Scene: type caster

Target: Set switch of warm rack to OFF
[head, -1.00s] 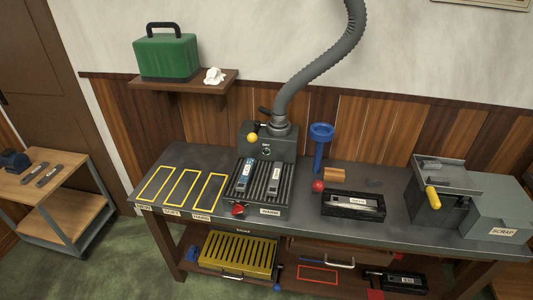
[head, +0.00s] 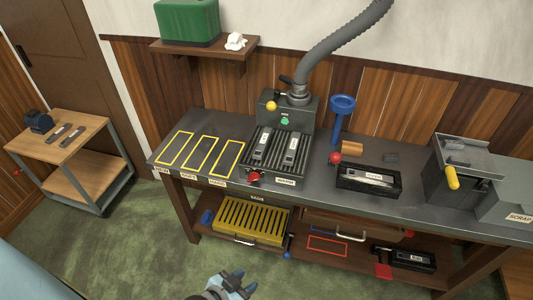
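The warm rack (head: 266,164) is a dark ribbed plate on the workbench, with a label reading WARM on its front edge. A red knob (head: 254,177), which looks like its switch, sits at the front left; its setting is too small to read. Two grey bars with pale labels, a left one (head: 264,146) and a right one (head: 291,149), lie on the rack. My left gripper (head: 238,282) is at the bottom edge, low in front of the bench and well away from the knob. Its bluish fingers appear spread and empty. My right gripper is out of view.
Behind the rack stands a grey box (head: 270,117) with a yellow-knobbed lever, a green light and a hose. Yellow-outlined bays (head: 200,150) lie left of the rack, a black tray (head: 368,190) right. A yellow slotted crate (head: 237,224) sits below. Floor in front is clear.

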